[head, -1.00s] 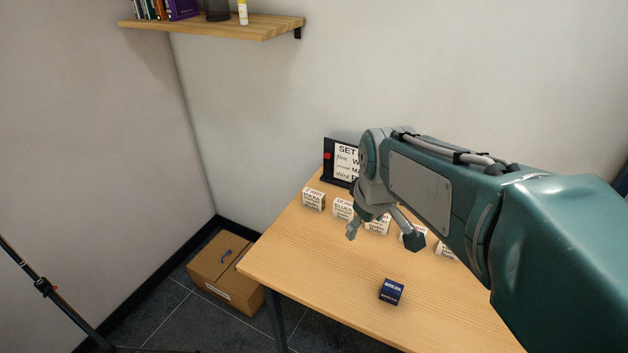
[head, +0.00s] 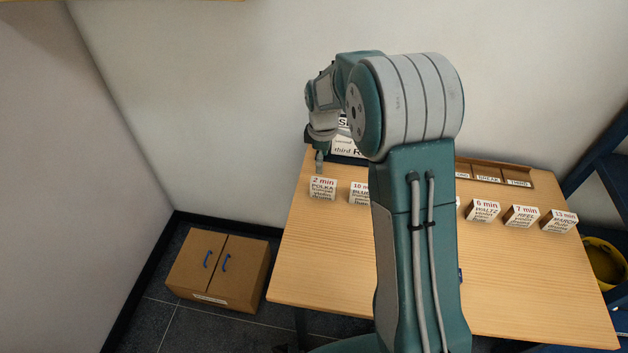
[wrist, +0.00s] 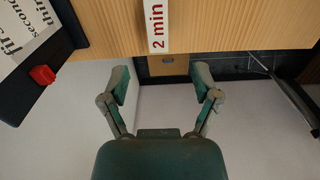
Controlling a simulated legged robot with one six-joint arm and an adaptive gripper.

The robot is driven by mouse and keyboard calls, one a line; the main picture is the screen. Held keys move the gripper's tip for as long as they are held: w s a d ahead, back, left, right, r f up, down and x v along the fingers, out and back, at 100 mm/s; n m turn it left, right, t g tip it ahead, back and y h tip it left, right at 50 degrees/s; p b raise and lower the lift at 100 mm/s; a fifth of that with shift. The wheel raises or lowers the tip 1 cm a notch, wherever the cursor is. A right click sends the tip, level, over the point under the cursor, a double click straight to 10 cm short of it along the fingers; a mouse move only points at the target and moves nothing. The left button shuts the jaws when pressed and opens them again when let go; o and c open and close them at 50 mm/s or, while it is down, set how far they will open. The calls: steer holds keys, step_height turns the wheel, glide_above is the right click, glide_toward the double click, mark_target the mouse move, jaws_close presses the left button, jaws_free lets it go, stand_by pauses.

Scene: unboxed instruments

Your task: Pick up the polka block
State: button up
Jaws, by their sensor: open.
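The polka block (head: 323,188) is a small white-faced wooden block marked "2 min POLKA". It stands at the left end of a row on the table (head: 330,260). In the wrist view the block (wrist: 155,25) shows its "2 min" face at the top centre, ahead of and between the fingers. My gripper (wrist: 161,78) is open and empty, apart from the block. In the head view my gripper (head: 319,160) is just behind and above the block, its fingers pointing down; one finger is hard to make out.
More blocks stand to the right: a blues block (head: 360,193), partly behind my arm, then waltz (head: 483,210), reel (head: 521,216) and march (head: 559,221). A sign (wrist: 25,35) with a red knob (wrist: 42,75) is close beside my gripper. A labelled tray (head: 530,172) lies at the back right.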

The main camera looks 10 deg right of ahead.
mark_target(323, 181)
steer(key=shift+w+f, duration=0.15)
steer(key=shift+f, duration=0.15)
steer(key=f, duration=0.2)
steer(key=d+f, duration=0.1)
steer(key=f, duration=0.1)
steer(key=shift+d+f, duration=0.2)
steer(key=shift+f, duration=0.15)
steer(key=f, duration=0.2)
steer(key=a+f, duration=0.1)
steer(key=f, duration=0.2)
steer(key=shift+a, duration=0.15)
steer(key=shift+f, duration=0.25)
steer(key=shift+d+f, duration=0.1)
steer(key=shift+d, duration=0.35)
jaws_close()
steer(key=shift+a, duration=0.25)
